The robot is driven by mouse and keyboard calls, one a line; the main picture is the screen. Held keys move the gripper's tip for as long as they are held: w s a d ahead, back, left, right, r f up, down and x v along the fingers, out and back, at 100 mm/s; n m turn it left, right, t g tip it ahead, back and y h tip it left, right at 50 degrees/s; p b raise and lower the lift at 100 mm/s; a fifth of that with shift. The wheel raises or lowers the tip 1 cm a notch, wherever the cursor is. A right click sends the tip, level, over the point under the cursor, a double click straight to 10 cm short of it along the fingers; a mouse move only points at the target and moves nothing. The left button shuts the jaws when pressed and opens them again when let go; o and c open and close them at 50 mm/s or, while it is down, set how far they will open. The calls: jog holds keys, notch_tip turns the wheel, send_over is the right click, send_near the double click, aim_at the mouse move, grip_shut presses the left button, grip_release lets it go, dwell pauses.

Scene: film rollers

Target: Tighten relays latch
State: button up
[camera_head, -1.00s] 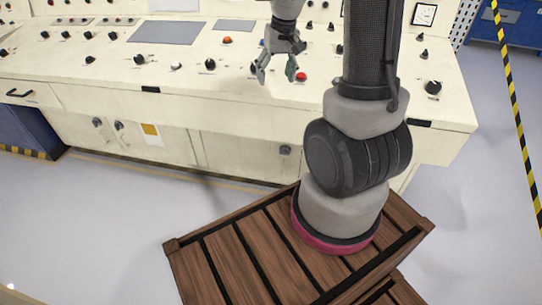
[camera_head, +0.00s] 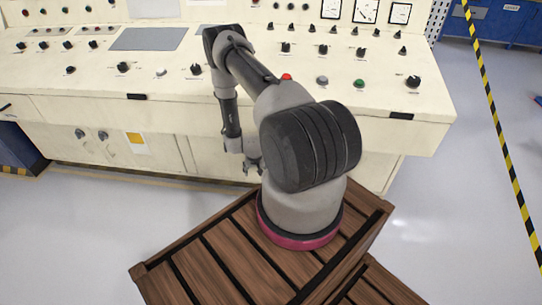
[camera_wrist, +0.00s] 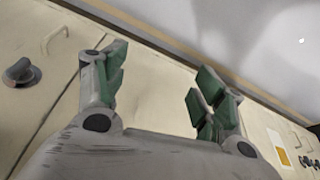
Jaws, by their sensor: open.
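My gripper (camera_wrist: 158,85) is open and empty, its green-padded fingers spread apart in the wrist view. In the head view my gripper (camera_head: 252,165) hangs in front of the lower cabinet doors, partly behind my arm. A dark round latch knob (camera_wrist: 22,72) sits on a cream cabinet door at the left of the wrist view, apart from the fingers. Two more latches, a left one (camera_head: 79,133) and a right one (camera_head: 104,135), are on the left doors in the head view. No readable label shows which latch is the relays one.
The cream control console (camera_head: 300,80) carries many knobs and buttons above the doors. A yellow label (camera_head: 135,139) marks a left door. A wooden crate (camera_head: 225,262) lies under my arm's base. Open floor (camera_head: 75,215) lies to the left.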

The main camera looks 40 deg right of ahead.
jog(key=w+d+f+m+t+h, duration=0.1)
jog(key=w+d+f+t+h, duration=0.1)
jog(key=d, duration=0.6)
jog(key=w+d+f+m+t+h, duration=0.1)
jog(key=w+d+f+t+h, duration=0.2)
jog(key=d+h, duration=0.3)
jog(key=shift+w+d+f+t, duration=0.2)
jog(key=shift+w+d+t, duration=0.3)
jog(key=shift+d, duration=0.55)
jog(key=c, duration=1)
